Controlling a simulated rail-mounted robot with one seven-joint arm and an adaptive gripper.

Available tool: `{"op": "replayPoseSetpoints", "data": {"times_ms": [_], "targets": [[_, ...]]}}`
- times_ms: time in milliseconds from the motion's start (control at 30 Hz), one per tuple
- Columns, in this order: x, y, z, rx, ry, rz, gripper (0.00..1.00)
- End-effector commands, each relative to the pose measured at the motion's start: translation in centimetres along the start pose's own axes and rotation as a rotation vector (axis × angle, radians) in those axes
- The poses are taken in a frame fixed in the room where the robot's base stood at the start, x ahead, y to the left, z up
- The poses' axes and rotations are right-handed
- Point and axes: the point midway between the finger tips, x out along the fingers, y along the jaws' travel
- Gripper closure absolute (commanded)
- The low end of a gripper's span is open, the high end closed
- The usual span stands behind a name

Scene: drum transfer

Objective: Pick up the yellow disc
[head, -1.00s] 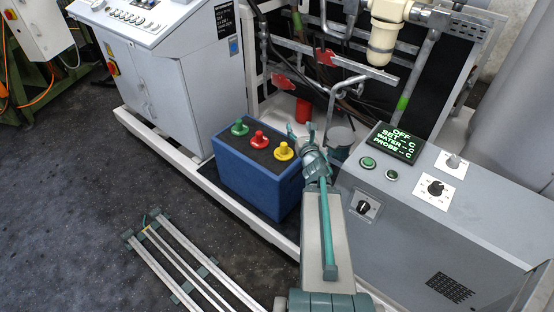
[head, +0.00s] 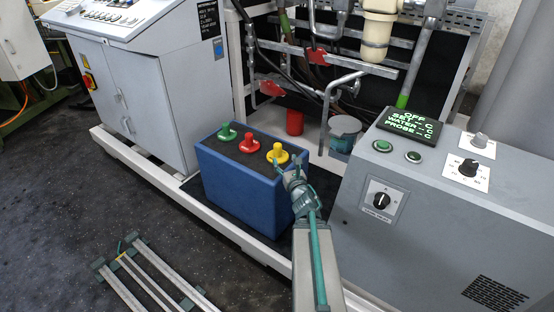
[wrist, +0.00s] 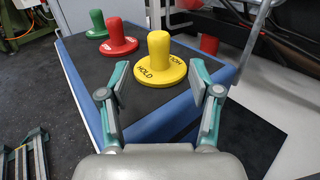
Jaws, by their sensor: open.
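The yellow disc (head: 277,155) has an upright knob and sits on the dark top of the blue box (head: 243,185), at its right end. In the wrist view the yellow disc (wrist: 158,68) shows "HOLD" lettering on its flange. My gripper (head: 291,163) is open just in front of it. In the wrist view my gripper's fingers (wrist: 160,82) stand apart, one either side of the near edge of the disc. Nothing is between the pads that I can see as gripped. Whether a finger touches the disc cannot be told.
A red disc (head: 249,145) and a green disc (head: 227,132) stand to the left on the same box. A grey control cabinet (head: 440,220) stands close on the right. Pipes and a red cylinder (head: 295,122) are behind. A metal rail frame (head: 150,275) lies on the floor.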

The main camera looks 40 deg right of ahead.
Motion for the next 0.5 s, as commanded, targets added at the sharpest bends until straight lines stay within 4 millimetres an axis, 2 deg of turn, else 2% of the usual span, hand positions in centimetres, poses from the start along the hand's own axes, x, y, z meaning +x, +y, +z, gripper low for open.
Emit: {"op": "replayPoseSetpoints", "data": {"times_ms": [300, 500], "targets": [[4.4, -0.1, 0.0, 0.001, 0.000, 0.000, 0.37], [5.4, 0.0, -0.1, 0.001, 0.000, 0.000, 0.37]]}}
